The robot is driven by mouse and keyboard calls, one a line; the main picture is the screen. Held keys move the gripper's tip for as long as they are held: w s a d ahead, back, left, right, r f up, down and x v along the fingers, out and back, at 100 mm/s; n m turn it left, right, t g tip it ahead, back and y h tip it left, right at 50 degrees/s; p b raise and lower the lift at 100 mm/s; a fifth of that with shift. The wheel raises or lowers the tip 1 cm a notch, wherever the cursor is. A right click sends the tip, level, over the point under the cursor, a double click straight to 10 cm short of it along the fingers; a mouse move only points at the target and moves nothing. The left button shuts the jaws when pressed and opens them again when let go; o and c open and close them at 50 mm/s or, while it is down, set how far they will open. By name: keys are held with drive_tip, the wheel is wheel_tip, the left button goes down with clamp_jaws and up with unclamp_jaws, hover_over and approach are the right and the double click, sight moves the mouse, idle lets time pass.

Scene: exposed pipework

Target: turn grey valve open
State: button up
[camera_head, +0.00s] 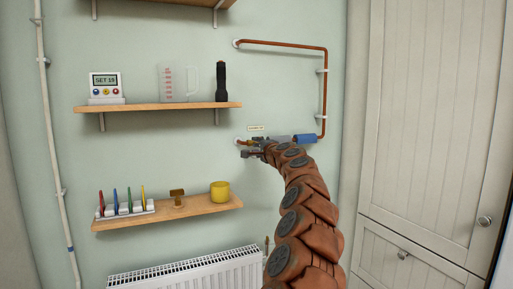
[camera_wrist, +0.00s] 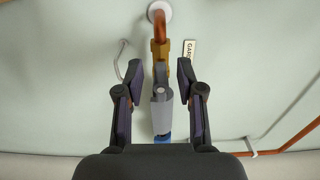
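The grey valve shows in the wrist view as a grey lever (camera_wrist: 162,112) with a pale round pivot, lying along the pipe line. A brass body (camera_wrist: 159,52) is above it and a blue part (camera_wrist: 164,139) below it. In the head view the blue part (camera_head: 306,139) lies by the lower end of the copper pipe; my arm partly hides the valve. My gripper (camera_wrist: 160,80) is open, with one finger on each side of the valve and visible gaps to the lever. It also shows in the head view (camera_head: 252,148).
The copper pipe (camera_head: 282,45) is clipped to the wall. A small label (camera_wrist: 190,50) is beside the valve. A radiator (camera_head: 190,271) is below; a cabinet (camera_head: 430,120) stands right.

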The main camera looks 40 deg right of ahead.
drive_tip(key=shift+v, duration=1.05)
drive_tip(key=v, duration=1)
drive_tip(key=shift+w, duration=0.1)
